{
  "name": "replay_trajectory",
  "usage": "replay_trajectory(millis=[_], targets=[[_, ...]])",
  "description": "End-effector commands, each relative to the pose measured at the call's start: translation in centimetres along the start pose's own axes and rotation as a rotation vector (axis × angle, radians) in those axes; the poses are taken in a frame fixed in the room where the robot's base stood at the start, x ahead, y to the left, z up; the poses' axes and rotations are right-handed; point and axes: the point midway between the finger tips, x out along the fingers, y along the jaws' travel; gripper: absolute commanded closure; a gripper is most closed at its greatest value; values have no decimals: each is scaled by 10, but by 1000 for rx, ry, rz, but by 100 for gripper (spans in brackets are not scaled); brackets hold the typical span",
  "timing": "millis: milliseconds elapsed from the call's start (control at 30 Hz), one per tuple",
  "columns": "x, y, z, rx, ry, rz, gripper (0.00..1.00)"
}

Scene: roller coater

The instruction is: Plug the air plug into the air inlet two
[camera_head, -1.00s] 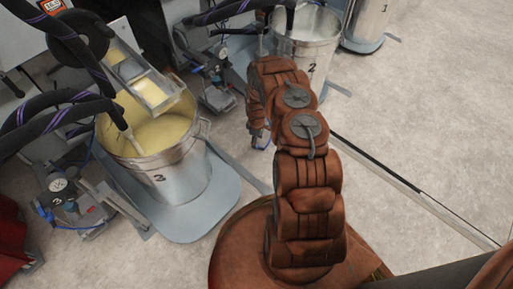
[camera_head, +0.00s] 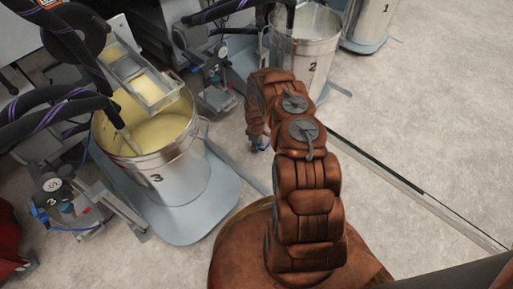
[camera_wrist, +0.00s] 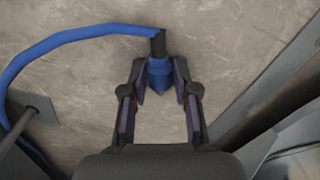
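The air plug (camera_wrist: 160,76) is a blue tapered piece with a dark end, joined to a blue hose (camera_wrist: 75,33) that curves to the left in the wrist view. My gripper (camera_wrist: 160,82) has one finger on each side of the plug, and its tips appear closed on it, over bare floor. In the head view my gripper (camera_head: 259,141) hangs beyond my arm, mostly hidden by it, between buckets 3 and 2. The regulator unit (camera_head: 215,76) beside bucket 2 (camera_head: 305,55) has small blue parts. The exact opening of air inlet two cannot be made out.
Bucket 3 (camera_head: 160,175), holding yellow liquid, stands on a grey base at left, with a gauge unit (camera_head: 57,190) marked 3 beside it. Bucket 1 (camera_head: 372,22) is at the back. Open floor (camera_head: 430,120) lies to the right.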

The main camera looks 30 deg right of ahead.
Motion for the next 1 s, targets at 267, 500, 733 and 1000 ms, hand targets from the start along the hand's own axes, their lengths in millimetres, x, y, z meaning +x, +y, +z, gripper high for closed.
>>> replay_trajectory(millis=[267, 500, 733, 1000], targets=[[0, 0, 0, 0, 0, 0, 100], [0, 0, 0, 0, 0, 0, 100], [-15, 0, 0, 0, 0, 0, 100], [-41, -15, 14, 0, -3, -2, 100]])
